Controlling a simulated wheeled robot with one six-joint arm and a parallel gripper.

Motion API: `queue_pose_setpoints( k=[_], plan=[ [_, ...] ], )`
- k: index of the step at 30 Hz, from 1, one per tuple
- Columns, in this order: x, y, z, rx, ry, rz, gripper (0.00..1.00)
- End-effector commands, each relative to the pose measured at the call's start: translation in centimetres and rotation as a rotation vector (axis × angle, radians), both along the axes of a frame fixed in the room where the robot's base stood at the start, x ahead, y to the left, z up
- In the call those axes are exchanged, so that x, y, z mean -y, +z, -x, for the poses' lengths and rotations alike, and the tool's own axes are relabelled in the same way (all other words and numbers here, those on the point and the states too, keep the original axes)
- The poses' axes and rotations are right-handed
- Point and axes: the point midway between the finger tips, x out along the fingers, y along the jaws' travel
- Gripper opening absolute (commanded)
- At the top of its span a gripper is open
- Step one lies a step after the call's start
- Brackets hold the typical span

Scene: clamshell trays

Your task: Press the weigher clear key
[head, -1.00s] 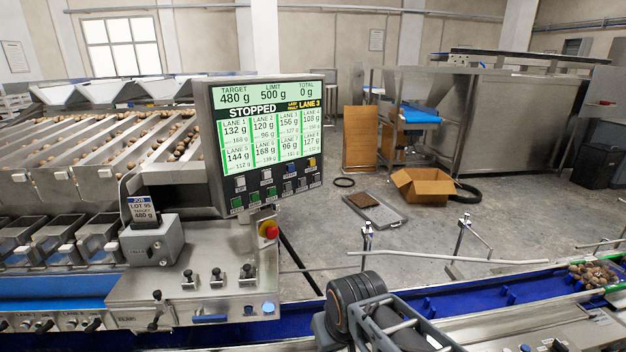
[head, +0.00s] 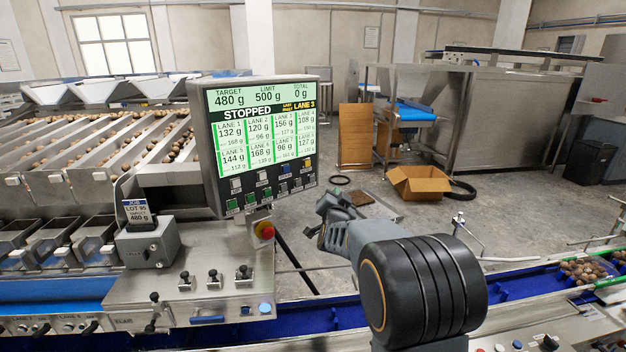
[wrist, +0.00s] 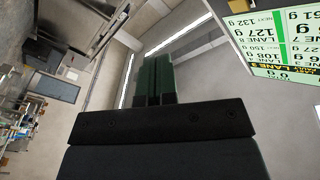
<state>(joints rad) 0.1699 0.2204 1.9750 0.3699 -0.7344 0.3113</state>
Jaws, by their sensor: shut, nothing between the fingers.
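The weigher panel (head: 203,160) is a grey box on a post, with a lit screen (head: 262,130) reading STOPPED and TOTAL 0 g. Below the screen are rows of small keys, among them a yellow key (head: 307,163) and a green key (head: 232,204). The key labels are too small to read, so I cannot tell which is the clear key. My gripper (head: 324,207) is right of the panel's lower right corner, apart from the keys. In the wrist view its dark green fingers (wrist: 154,78) are together and empty; the screen is upside down at the upper right.
A red stop button (head: 265,231) sits below the panel. A steel bench with small levers (head: 213,278) and a label printer (head: 150,245) stands left of it. A blue conveyor (head: 330,312) runs along the front. An open cardboard box (head: 418,184) lies on the floor behind.

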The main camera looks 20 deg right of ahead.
Motion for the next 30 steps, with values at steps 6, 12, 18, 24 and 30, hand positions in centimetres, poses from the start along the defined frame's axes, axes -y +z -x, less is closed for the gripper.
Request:
queue_pose_setpoints(
  k=[6,12,18,24,30],
  plan=[
    [1.3,0.4,-0.5,0.079,-0.048,0.000,0.00],
    [1.4,0.4,-0.5,0.081,-0.048,0.000,0.00],
    [1.3,0.5,-0.7,0.080,-0.047,0.000,0.00],
    [0.7,0.7,-2.3,0.078,-0.046,0.000,0.00],
    [-0.1,0.8,-4.8,0.077,-0.045,0.000,0.00]
  ],
)
